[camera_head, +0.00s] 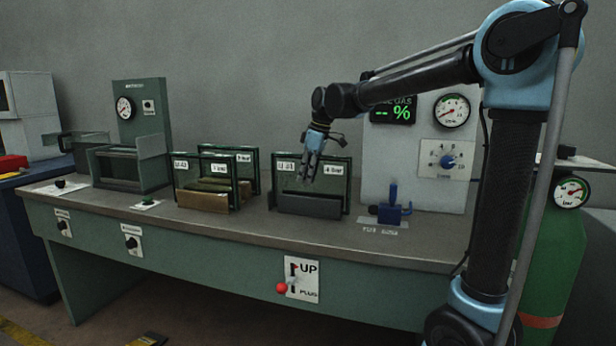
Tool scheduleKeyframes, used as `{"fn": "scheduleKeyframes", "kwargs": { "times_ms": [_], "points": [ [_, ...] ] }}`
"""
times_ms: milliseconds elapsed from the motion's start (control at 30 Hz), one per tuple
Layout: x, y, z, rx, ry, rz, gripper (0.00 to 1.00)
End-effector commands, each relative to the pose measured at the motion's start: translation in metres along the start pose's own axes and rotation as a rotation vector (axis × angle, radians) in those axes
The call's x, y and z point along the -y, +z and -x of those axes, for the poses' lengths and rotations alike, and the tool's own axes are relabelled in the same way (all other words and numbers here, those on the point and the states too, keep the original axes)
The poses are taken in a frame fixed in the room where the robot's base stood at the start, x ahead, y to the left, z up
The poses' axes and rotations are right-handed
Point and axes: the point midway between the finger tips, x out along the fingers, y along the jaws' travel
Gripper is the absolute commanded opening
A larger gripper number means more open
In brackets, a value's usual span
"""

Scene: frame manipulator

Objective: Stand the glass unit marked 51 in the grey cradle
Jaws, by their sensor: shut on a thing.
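A dark-framed glass unit (337,185) stands upright at the grey cradle (308,206) on the bench. It has two white labels near its top; the left one is too small to read surely, and the right one seems to end in "bar". My gripper (309,174) reaches down over the unit's top edge, fingers pointing down, and is shut on the unit. The fingers cover part of the pane. I cannot tell whether the unit's lower edge is fully seated in the cradle. No marking 51 is legible.
More glass units (205,172) stand in brown cradles to the left. A green station with a gauge (124,108) is further left. A blue vise-like tool (391,212) sits right of the grey cradle, before a gauge panel (446,160). The bench front edge (250,238) is clear.

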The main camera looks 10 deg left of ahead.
Motion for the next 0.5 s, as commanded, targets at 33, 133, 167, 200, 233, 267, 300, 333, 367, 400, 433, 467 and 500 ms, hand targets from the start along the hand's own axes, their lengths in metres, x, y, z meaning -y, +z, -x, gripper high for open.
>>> {"fn": "scheduleKeyframes", "kwargs": {
  "times_ms": [33,133,167,200,233,267,300,333,367,400,433,467,500],
  "points": [
    [0.0000,-0.0002,0.0003,0.000,0.000,0.000,0.00],
    [0.0000,0.0001,-0.0002,0.000,0.000,0.000,0.00],
    [0.0001,0.0003,-0.0004,0.000,0.000,0.000,0.00],
    [0.0001,0.0005,-0.0008,0.000,0.000,0.000,0.00],
    [0.0001,0.0006,-0.0012,0.000,0.000,0.000,0.00],
    [0.0001,0.0007,-0.0015,0.000,0.000,0.000,0.00],
    [0.0001,0.0008,-0.0021,0.000,0.000,0.000,0.00],
    [0.0001,0.0009,-0.0026,0.000,0.000,0.000,0.00],
    [0.0001,0.0011,-0.0030,0.000,0.000,0.000,0.00],
    [0.0002,0.0012,-0.0036,0.000,0.000,0.000,0.00],
    [0.0002,0.0013,-0.0040,0.000,0.000,0.000,0.00],
    [0.0002,0.0014,-0.0044,0.000,0.000,0.000,0.00],
    [0.0002,0.0015,-0.0048,0.000,0.000,0.000,0.00]
  ]
}}
